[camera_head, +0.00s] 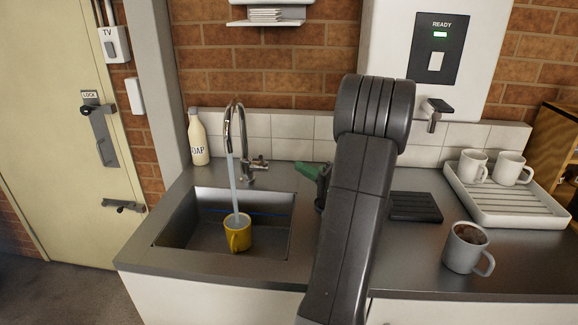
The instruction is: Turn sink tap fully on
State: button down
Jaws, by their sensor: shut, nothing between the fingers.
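The sink tap (240,112) is a curved chrome spout at the back of the steel sink (183,228). A stream of water (233,185) runs from it into a yellow mug (237,237) standing in the basin. The small tap handle (260,163) sits on the right of the tap's base. My gripper (304,169), with green fingers, shows just right of the handle, pointing left towards it. It is shut and empty, and a gap shows between it and the handle. My arm hides the rest of the gripper.
A soap bottle (198,140) stands behind the sink on the left. Right of my arm are a black pad (415,207), a grey mug with dark contents (466,248) and a white drainer tray (515,207) with two mugs. A dispenser with a READY panel (436,48) hangs above.

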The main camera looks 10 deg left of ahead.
aim_at(262, 163)
jog(key=shift+v, duration=0.9)
jog(key=shift+r, duration=0.2)
jog(key=f+p+x, duration=0.1)
jog(key=f+x, duration=0.1)
jog(key=x, duration=1)
jog(key=shift+w+a, duration=0.25)
jog(key=shift+a, duration=0.15)
jog(key=shift+f, duration=0.15)
